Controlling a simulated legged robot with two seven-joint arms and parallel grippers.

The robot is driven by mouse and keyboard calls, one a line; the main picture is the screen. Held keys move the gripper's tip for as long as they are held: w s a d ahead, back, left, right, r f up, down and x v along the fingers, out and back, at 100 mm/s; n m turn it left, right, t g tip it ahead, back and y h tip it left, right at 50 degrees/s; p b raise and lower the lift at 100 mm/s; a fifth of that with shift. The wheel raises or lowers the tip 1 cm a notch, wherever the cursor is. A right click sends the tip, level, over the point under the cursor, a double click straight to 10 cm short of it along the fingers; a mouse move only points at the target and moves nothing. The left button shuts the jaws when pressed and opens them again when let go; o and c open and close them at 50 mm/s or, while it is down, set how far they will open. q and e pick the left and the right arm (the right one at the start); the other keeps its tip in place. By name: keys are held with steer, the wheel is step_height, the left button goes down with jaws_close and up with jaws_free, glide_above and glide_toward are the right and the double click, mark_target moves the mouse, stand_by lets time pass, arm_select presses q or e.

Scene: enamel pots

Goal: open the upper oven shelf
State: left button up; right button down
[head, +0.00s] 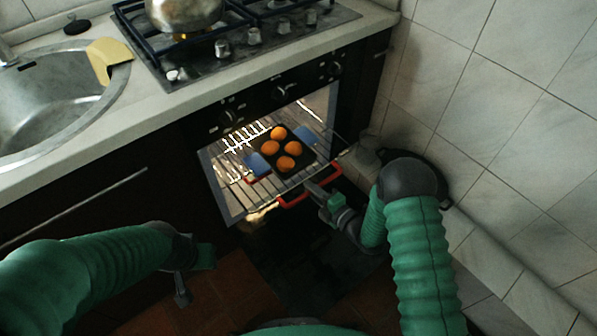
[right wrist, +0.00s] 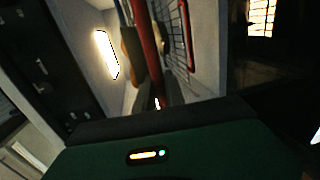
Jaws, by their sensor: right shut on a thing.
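The oven (head: 325,110) is built in under the counter, its lit inside showing. A wire shelf (head: 292,181) with a red front handle (head: 294,201) sits in it, holding a dark tray with several round orange items (head: 286,163). My right gripper (head: 318,190) is at the middle of the red handle, shut on it and hiding part of it. In the right wrist view a red bar (right wrist: 147,45) runs into the jaws (right wrist: 157,98). How far out the shelf is, I cannot tell. My left gripper (head: 190,272) hangs at lower left, away from the oven; its jaws are unclear.
A gas hob (head: 215,62) with a metal pot (head: 184,12) is above the oven. A sink (head: 50,105) with a yellow cloth (head: 106,55) is at left. A tiled wall (head: 515,120) closes off the right, with a dark round object (head: 425,172) by it.

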steer(key=shift+s+d+f+p, duration=0.15)
steer(key=shift+s+d, duration=0.3)
steer(key=shift+s, duration=0.3)
steer(key=shift+s+d+p, duration=0.1)
steer(key=shift+s+d, duration=0.35)
steer(key=shift+s, duration=0.25)
steer(key=shift+s+d+f+p, duration=0.15)
steer(key=shift+s+d, duration=0.3)
steer(key=shift+s, duration=0.3)
steer(key=c, duration=1.4)
jaws_free()
steer(key=shift+w, duration=0.1)
steer(key=shift+r, duration=0.15)
steer(key=p+v, duration=0.4)
steer(key=v, duration=1.3)
steer(key=shift+p, duration=0.4)
steer(key=shift+w, duration=0.2)
